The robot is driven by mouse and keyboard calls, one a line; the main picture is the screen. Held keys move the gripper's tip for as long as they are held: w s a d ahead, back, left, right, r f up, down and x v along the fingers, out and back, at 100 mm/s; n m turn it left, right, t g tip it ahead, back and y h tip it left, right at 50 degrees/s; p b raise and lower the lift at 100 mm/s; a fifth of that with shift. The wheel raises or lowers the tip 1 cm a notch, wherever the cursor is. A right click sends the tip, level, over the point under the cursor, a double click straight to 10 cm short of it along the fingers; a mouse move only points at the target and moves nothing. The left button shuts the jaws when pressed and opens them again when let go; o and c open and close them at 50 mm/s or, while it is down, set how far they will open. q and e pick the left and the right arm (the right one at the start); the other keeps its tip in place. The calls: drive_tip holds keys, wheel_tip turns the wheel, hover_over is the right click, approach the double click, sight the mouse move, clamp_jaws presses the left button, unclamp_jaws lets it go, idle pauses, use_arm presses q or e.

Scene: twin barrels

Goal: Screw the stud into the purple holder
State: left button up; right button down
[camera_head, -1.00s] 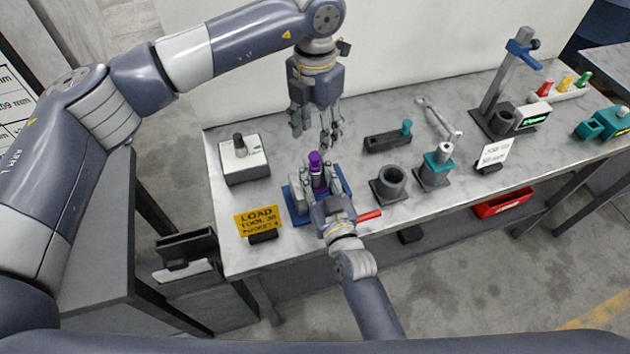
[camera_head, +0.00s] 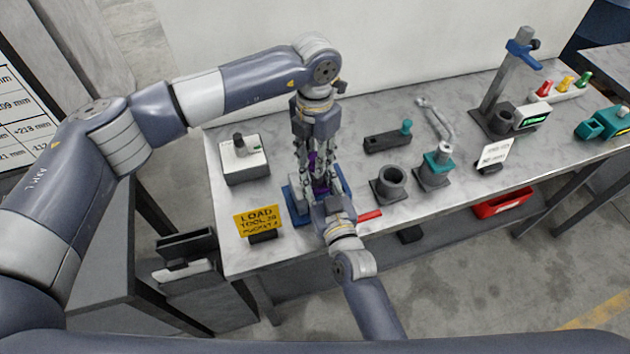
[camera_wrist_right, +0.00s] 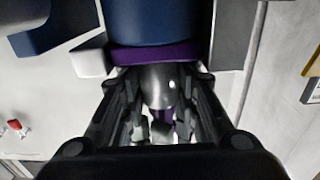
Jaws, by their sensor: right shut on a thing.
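The purple holder (camera_wrist_right: 152,54) stands upright in the blue fixture (camera_wrist_right: 150,22) near the front left of the bench. In the head view, only a little purple (camera_head: 320,184) shows between the grippers. My right gripper (camera_wrist_right: 160,88) is shut on the holder's grey body, just past its purple band. A purple piece (camera_wrist_right: 166,117), probably the stud, shows at the body's far end. My left gripper (camera_head: 314,164) points down from above, its fingers around this purple top. The overlapping fingers hide whether they are closed on it and how the stud sits.
A white box with a dark knob (camera_head: 243,160) and a yellow sign (camera_head: 258,222) stand left of the fixture. To its right are a red handle (camera_head: 370,215), a dark round socket (camera_head: 389,188) and a teal-topped holder (camera_head: 437,163). A wrench (camera_head: 437,117) lies behind.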

use_arm(q)
clamp_jaws()
drive_tip(key=shift+m, duration=0.7)
drive_tip(key=o, duration=0.6)
unclamp_jaws()
drive_tip(key=shift+o, duration=0.2)
wheel_tip(320, 180, up, 12)
